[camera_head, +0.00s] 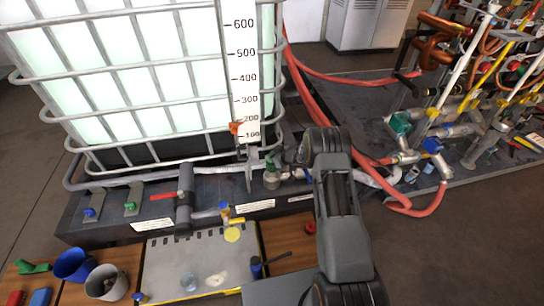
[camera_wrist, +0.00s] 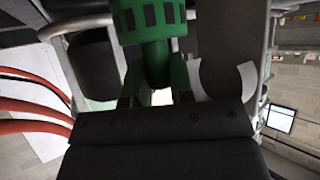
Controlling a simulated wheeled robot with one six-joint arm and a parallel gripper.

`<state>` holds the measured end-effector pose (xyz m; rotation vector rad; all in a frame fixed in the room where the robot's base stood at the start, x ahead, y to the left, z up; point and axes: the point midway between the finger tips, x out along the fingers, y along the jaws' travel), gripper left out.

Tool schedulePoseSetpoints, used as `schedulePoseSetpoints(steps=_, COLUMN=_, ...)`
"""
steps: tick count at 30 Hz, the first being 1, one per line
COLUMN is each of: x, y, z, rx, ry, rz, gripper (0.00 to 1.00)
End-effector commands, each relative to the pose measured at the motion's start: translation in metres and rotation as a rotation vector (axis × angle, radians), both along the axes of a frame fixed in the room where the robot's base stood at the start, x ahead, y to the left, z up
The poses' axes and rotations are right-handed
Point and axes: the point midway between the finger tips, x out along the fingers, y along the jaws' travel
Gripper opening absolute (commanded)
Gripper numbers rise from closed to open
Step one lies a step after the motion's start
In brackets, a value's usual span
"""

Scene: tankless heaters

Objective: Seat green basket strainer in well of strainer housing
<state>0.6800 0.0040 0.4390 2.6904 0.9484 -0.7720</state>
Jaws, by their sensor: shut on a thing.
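The green basket strainer (camera_wrist: 152,22), with dark slots around its body, is at the top centre of the wrist view. My gripper (camera_wrist: 157,80) is shut on its narrower green lower part as seen there. The strainer's upper end runs out of the picture. In the head view my arm crosses the right middle, and I cannot make out the gripper or the strainer behind it. A grey-green cup-like fitting (camera_head: 271,177) stands at the foot of the caged tank, left of my arm; I cannot tell whether it is the strainer housing.
A caged white tank (camera_head: 130,75) fills the upper left. Red hoses (camera_head: 300,85) run behind my arm and also show in the wrist view (camera_wrist: 35,100). A bench (camera_head: 170,265) with cups and small tools is in front. Pipework with coloured valves (camera_head: 470,110) stands at right.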

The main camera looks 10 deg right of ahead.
Motion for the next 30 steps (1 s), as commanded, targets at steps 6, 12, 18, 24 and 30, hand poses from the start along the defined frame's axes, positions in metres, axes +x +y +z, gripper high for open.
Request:
schedulePoseSetpoints(steps=6, x=0.000, y=0.000, z=-0.024, rx=0.000, ry=0.001, rz=0.001, gripper=0.00)
schedulePoseSetpoints(steps=12, x=0.000, y=0.000, z=-0.036, rx=-0.001, ry=-0.001, rz=0.001, gripper=0.00)
schedulePoseSetpoints(steps=18, x=0.000, y=0.000, z=-0.039, rx=-0.001, ry=-0.001, rz=0.001, gripper=0.00)
schedulePoseSetpoints(steps=24, x=0.000, y=0.000, z=-0.039, rx=-0.001, ry=-0.001, rz=0.001, gripper=0.00)
schedulePoseSetpoints(steps=30, x=0.000, y=0.000, z=-0.039, rx=-0.001, ry=-0.001, rz=0.001, gripper=0.00)
